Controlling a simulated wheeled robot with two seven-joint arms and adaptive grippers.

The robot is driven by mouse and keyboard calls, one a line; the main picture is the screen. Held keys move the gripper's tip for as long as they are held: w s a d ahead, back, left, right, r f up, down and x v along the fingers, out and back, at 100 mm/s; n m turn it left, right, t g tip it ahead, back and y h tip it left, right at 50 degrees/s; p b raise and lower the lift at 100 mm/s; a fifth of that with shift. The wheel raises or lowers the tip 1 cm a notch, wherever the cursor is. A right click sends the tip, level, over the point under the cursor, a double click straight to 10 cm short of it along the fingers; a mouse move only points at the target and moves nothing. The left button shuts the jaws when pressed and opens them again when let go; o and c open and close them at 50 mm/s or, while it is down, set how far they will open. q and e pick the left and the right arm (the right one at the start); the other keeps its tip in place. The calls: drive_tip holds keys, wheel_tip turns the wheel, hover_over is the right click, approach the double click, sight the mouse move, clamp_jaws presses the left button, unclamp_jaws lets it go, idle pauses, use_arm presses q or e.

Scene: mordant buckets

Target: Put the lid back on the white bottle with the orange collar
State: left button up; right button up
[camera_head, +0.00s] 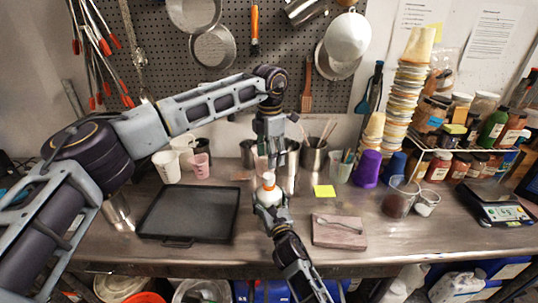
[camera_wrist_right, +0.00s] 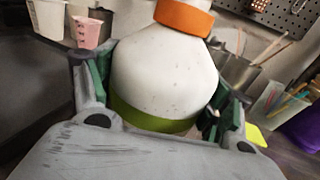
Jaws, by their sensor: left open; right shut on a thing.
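The white bottle (camera_head: 268,197) with the orange collar (camera_head: 268,187) is near the middle of the bench. My right gripper (camera_head: 271,207) is shut around its body. In the right wrist view the bottle (camera_wrist_right: 165,75) fills the middle, with the orange collar (camera_wrist_right: 184,18) above and a green band (camera_wrist_right: 150,118) low down, between the fingers. White shows above the collar; I cannot tell whether it is neck or lid. My left gripper (camera_head: 271,163) is open, pointing down just above the bottle top. I cannot make out a separate lid; the left fingers may hide it.
A dark tray (camera_head: 190,238) lies to the left, and a board (camera_head: 340,243) with a spoon on it to the right. Cups and metal containers stand behind, with a yellow note (camera_head: 324,191). A scale (camera_head: 500,212) is at the far right.

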sight(269, 175)
use_arm(q)
drive_tip(key=n, duration=0.4)
drive_tip(key=shift+s+a, duration=0.1)
drive_tip(key=shift+a, duration=0.05)
drive_tip(key=shift+a+n, duration=0.1)
drive_tip(key=shift+n, duration=1.9)
drive_tip(key=shift+f, duration=4)
drive_tip(key=c, duration=1.1)
drive_tip(key=o, duration=1.2)
drive_tip(key=shift+c, duration=0.2)
